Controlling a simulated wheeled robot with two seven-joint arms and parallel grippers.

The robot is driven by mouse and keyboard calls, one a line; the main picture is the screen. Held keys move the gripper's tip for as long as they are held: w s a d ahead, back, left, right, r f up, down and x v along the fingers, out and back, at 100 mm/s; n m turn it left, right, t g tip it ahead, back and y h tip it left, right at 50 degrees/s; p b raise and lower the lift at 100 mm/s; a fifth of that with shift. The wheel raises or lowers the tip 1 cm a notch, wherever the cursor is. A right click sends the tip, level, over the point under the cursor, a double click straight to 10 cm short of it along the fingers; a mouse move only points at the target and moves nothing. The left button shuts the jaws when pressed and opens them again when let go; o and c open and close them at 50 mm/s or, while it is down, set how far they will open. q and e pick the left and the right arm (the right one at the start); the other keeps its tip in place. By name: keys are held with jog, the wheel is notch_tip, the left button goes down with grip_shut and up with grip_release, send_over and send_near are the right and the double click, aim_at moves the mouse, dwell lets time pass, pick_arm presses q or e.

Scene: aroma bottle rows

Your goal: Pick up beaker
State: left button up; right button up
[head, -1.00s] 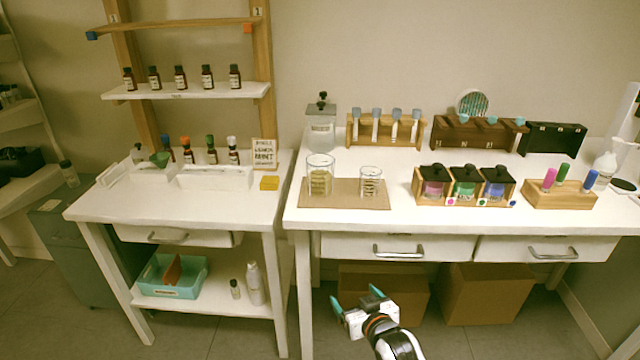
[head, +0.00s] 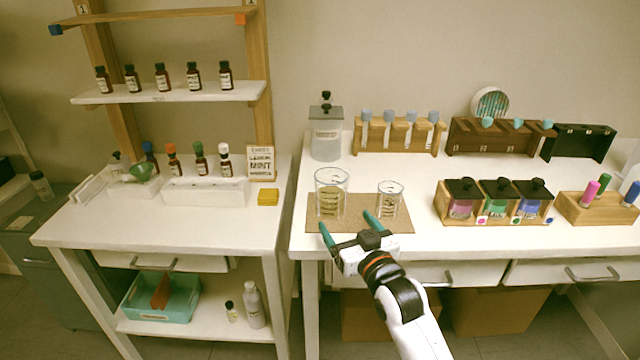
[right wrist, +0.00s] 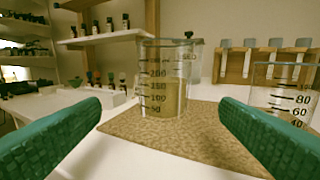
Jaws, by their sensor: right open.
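A larger clear glass beaker (head: 331,195) with dark markings stands upright on a brown mat (head: 362,222) near the front of the right table. A smaller clear beaker (head: 389,200) stands to its right on the same mat. My right gripper (head: 350,224), with green fingertips, is open and empty in front of the beakers, at the mat's front edge. In the right wrist view, the larger beaker (right wrist: 166,80) sits between the two open fingers and beyond them, apart from both. The smaller beaker (right wrist: 282,92) is behind the right finger, partly hidden. My left gripper is not in view.
A grey-lidded jar (head: 326,132) and a wooden rack of blue-topped tubes (head: 397,136) stand behind the mat. A holder with several black-lidded jars (head: 494,202) is to the right. A gap separates the left table (head: 170,222), which carries bottles and a yellow block (head: 268,196).

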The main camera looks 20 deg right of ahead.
aim_at(335, 205)
jog(key=shift+w+a, duration=0.1)
jog(key=shift+w, duration=1.1)
jog(key=w, duration=0.4)
jog(key=shift+w+a+r, duration=0.15)
jog(key=shift+w+a, duration=0.05)
jog(key=shift+a, duration=0.1)
jog(key=shift+w, duration=0.6)
jog(key=w, duration=0.4)
jog(key=shift+w+r+p, duration=0.1)
jog(key=shift+w+p, duration=0.2)
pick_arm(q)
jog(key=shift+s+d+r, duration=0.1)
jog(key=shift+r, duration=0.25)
pick_arm(e)
jog(key=shift+r, duration=0.1)
jog(key=c, duration=1.2)
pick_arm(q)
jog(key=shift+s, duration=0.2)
pick_arm(e)
jog(key=shift+c, duration=0.2)
